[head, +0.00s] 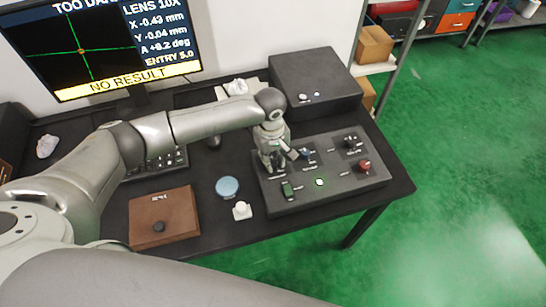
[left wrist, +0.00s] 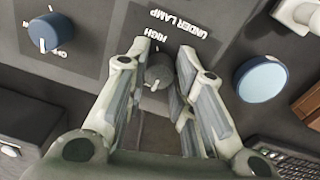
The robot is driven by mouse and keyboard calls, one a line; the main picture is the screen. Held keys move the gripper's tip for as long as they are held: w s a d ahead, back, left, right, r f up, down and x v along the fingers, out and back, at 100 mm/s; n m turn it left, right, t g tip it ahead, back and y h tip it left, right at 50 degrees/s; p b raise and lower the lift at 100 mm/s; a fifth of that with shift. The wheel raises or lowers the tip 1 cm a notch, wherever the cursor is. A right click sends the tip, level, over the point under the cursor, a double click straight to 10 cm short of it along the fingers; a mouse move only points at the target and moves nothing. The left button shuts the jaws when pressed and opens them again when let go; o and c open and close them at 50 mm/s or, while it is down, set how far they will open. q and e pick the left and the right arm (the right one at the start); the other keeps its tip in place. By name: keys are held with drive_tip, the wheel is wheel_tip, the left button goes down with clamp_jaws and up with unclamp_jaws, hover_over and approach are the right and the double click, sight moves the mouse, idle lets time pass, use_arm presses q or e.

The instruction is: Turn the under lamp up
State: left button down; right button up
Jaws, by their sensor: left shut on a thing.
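The under lamp knob (left wrist: 158,74) is a small grey dial on the dark control box (head: 335,192). The left wrist view shows its label (left wrist: 180,24), reading UNDER LAMP, and a HIGH mark beside the dial. A small white mark shows on the knob's side away from that label. My left gripper (left wrist: 159,62) is shut on the knob, with one finger on each side of it. In the head view my left gripper (head: 272,163) points down at the box's left part and hides the knob. My right gripper is not in view.
A blue knob (head: 305,154) sits close beside the gripper; red (head: 364,166) and black (head: 350,142) knobs are farther right. A green switch (head: 288,190) is in front. A pale blue disc (head: 227,187) lies left of the box. The monitor (head: 110,45) reads NO RESULT.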

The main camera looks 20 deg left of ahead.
use_arm(q)
drive_tip(key=shift+s+r+m+p, duration=0.15)
drive_tip(key=shift+m+p, duration=0.65)
drive_tip(key=shift+p, duration=0.75)
drive_tip(key=shift+w+r+m+p, duration=0.1)
drive_tip(key=shift+m+p, duration=0.7)
drive_tip(key=shift+p, duration=0.7)
drive_tip(key=shift+f+m+p, duration=0.1)
drive_tip(key=shift+m+p, duration=0.5)
drive_tip(key=shift+m, duration=0.3)
drive_tip(key=m+p, duration=0.1)
drive_tip(key=m, duration=0.2)
drive_tip(key=shift+f+m, duration=0.1)
drive_tip(key=shift+m, duration=0.2)
drive_tip(key=m+p, duration=0.1)
drive_tip(key=m, duration=0.2)
drive_tip(key=shift+a+m, duration=0.1)
drive_tip(key=shift+m, duration=0.2)
drive_tip(key=m, duration=0.3)
drive_tip(key=shift+f+m+p, duration=0.1)
drive_tip(key=shift+m+p, duration=0.2)
drive_tip(key=shift+p, duration=0.05)
drive_tip(key=m, duration=0.4)
drive_tip(key=shift+g, duration=0.3)
drive_tip(key=shift+m, duration=0.3)
